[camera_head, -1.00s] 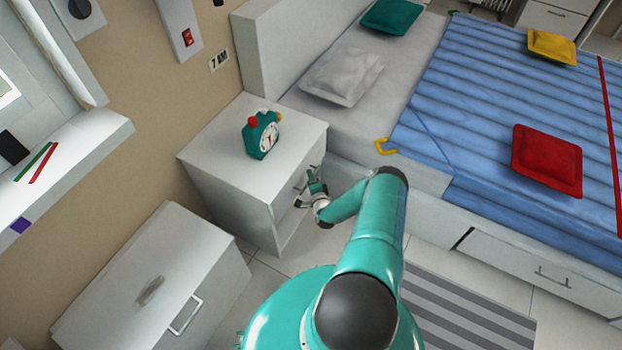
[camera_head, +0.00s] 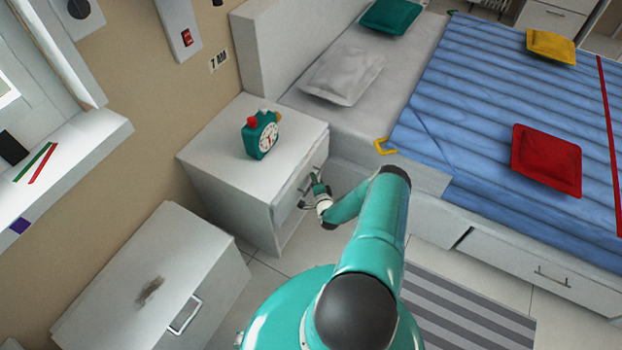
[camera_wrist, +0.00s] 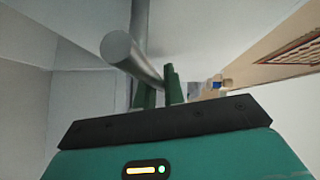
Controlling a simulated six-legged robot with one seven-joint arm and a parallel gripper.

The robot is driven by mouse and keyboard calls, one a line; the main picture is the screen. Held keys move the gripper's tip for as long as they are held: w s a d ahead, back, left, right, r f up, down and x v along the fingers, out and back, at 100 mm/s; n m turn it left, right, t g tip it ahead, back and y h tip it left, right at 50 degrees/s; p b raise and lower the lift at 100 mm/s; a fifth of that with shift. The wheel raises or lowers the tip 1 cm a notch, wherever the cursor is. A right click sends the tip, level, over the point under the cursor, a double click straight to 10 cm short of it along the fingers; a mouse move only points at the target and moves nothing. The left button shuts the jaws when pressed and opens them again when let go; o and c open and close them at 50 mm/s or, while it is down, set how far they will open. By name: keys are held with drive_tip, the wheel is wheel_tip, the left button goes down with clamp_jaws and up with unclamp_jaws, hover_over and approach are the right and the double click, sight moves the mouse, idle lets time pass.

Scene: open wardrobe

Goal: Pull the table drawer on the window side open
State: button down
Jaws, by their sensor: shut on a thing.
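The white bedside table (camera_head: 205,151) stands between the window wall and the bed, its drawer front (camera_head: 287,205) facing my arm. My gripper (camera_head: 317,180) is at this front, small and partly hidden by its own wrist in the head view. In the wrist view, a grey metal bar handle (camera_wrist: 125,52) runs between the green fingers of my gripper (camera_wrist: 160,88), which is shut on it. How far the drawer stands out is hard to tell.
A red and teal alarm clock (camera_head: 262,135) stands on the table top. The bed (camera_head: 480,90) is close on the right. A white cabinet (camera_head: 130,265) with a handle stands at lower left. A striped rug (camera_head: 465,310) lies on the floor at right.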

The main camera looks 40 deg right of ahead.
drive_tip(key=s+d, duration=0.3)
drive_tip(key=s, duration=0.7)
drive_tip(key=s+d, duration=0.4)
drive_tip(key=s, duration=0.6)
drive_tip(key=shift+s, duration=0.3)
drive_tip(key=c, duration=1.5)
unclamp_jaws()
drive_tip(key=shift+d, duration=0.1)
drive_tip(key=v, duration=1.3)
drive_tip(key=shift+s, duration=0.35)
drive_tip(key=shift+r, duration=0.15)
